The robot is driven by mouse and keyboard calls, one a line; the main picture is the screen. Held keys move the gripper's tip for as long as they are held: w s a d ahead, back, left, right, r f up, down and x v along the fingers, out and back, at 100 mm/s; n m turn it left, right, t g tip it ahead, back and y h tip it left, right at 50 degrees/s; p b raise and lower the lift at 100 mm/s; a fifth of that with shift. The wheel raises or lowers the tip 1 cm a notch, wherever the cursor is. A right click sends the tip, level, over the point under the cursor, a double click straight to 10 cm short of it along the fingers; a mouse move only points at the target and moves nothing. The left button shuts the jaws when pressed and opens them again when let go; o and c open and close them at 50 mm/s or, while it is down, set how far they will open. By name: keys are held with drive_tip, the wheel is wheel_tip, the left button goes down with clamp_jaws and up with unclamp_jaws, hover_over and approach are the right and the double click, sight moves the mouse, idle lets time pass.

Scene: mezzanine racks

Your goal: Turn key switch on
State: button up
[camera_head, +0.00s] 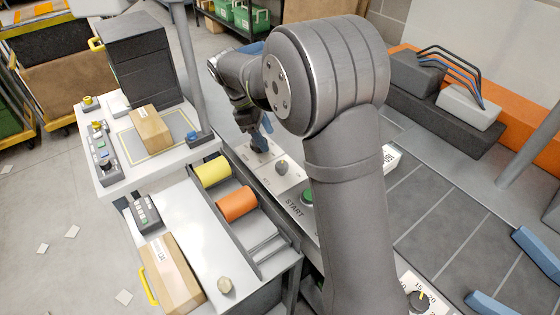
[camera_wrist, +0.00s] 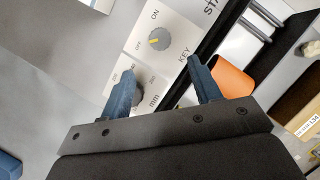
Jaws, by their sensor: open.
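The key switch is a round grey knob with a yellow mark (camera_wrist: 158,39) on a white plate lettered ON, OFF and KEY in the wrist view. Its yellow mark lies across the knob, seemingly toward the OFF lettering. It also shows in the head view (camera_head: 282,167), between my gripper and the green START button (camera_head: 307,196). My gripper (camera_wrist: 161,65) is open and empty, with blue fingers apart. A second dark knob (camera_wrist: 139,92), by "mm" lettering, shows between the fingers, partly hidden by the left one. In the head view my gripper (camera_head: 262,142) is above the far end of the panel.
Yellow (camera_head: 213,171) and orange (camera_head: 236,204) rolls lie in a rack left of the panel. A cardboard box (camera_head: 172,273) lies on the near bench, another (camera_head: 150,129) on the far bench. A dial (camera_head: 420,298) stands at the near end. A grey post (camera_head: 187,65) rises behind.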

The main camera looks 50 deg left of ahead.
sight(282, 164)
drive_tip(key=x, duration=1.1)
drive_tip(key=c, duration=1)
